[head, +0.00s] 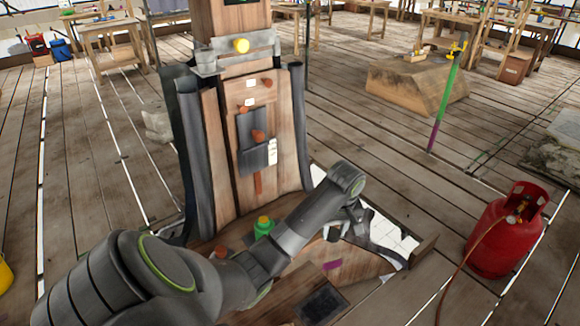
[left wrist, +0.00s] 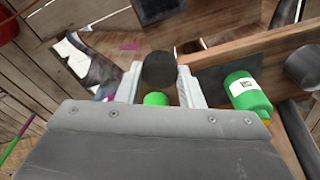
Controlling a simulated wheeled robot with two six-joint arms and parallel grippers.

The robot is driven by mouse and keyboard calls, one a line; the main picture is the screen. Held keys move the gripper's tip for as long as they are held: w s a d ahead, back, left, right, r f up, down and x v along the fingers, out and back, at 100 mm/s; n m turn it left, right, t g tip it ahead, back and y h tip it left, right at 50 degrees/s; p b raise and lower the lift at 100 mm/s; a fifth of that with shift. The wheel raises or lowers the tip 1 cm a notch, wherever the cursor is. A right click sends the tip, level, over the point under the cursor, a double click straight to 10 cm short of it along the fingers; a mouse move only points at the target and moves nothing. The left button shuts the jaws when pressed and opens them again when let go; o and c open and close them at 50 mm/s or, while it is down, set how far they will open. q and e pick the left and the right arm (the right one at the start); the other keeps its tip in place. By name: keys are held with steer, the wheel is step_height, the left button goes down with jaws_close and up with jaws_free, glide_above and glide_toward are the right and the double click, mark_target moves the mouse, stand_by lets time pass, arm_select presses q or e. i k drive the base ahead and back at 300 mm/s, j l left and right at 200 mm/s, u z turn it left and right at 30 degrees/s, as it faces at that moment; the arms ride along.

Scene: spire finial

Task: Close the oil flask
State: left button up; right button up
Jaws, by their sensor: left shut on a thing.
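The oil flask is probably the green bottle (head: 263,229) with a yellow top, standing upright on the wooden base in the head view. A green bottle (left wrist: 247,93) with a white label shows at the right of the left wrist view, with a yellow-orange bit at its lower end. My left gripper (head: 338,228) is to the right of the bottle, apart from it. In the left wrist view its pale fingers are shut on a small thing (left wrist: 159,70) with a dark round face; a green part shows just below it. My right gripper is not in view.
A tall wooden panel (head: 220,150) with dark side strips stands behind the bottle. A red gas cylinder (head: 506,232) with a hose stands at the right. A green and purple post (head: 445,100) stands farther back. A purple piece (head: 332,265) lies on the base.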

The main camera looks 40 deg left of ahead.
mark_target(262, 226)
steer(key=k+z, duration=0.2)
steer(key=z, duration=0.25)
steer(key=k+u, duration=0.1)
steer(key=u, duration=0.35)
steer(key=k+j+u, duration=0.1)
steer(key=u, duration=0.35)
steer(key=k+j+u, duration=0.1)
steer(key=u, duration=0.35)
steer(key=i+j, duration=0.05)
steer(key=j, duration=0.05)
